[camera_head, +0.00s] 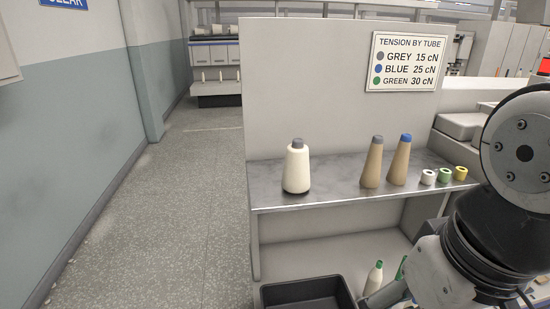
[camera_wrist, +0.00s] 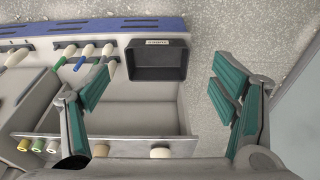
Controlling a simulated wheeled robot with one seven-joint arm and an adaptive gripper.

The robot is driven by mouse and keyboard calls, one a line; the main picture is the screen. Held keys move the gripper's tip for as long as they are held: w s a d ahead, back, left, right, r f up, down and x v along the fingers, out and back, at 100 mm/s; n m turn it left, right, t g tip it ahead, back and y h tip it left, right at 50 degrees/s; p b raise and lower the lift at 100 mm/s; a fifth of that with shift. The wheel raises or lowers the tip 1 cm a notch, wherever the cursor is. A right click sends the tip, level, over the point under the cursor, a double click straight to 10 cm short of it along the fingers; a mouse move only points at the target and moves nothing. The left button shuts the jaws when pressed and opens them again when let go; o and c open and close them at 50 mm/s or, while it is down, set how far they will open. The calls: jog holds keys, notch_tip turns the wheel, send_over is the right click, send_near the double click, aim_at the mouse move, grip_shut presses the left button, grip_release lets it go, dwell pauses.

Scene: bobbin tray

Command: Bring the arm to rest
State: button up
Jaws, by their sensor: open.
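My gripper (camera_wrist: 160,88) is open and empty in the wrist view, its two teal-padded fingers wide apart at left and right. It hangs over the lower part of the stand, with a black tray (camera_wrist: 158,76) showing between and beyond the fingers. In the head view my arm (camera_head: 465,245) comes in at the right, in front of the stand, and hides its lower right part. The gripper's fingers are not clear there.
A cream wound cone (camera_head: 297,170) stands on the grey shelf (camera_head: 330,185), left of two bare brown tubes, grey-tipped (camera_head: 372,165) and blue-tipped (camera_head: 400,162). Small tape rolls (camera_head: 444,175) sit at right. The black tray (camera_head: 300,302) is low in front. The floor (camera_head: 180,210) at left is clear.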

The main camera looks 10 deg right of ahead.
notch_tip(320, 180, up, 12)
jog(key=t+p, duration=0.2)
jog(key=p, duration=0.7)
jog(key=shift+d+f, duration=0.2)
jog(key=shift+s, duration=0.1)
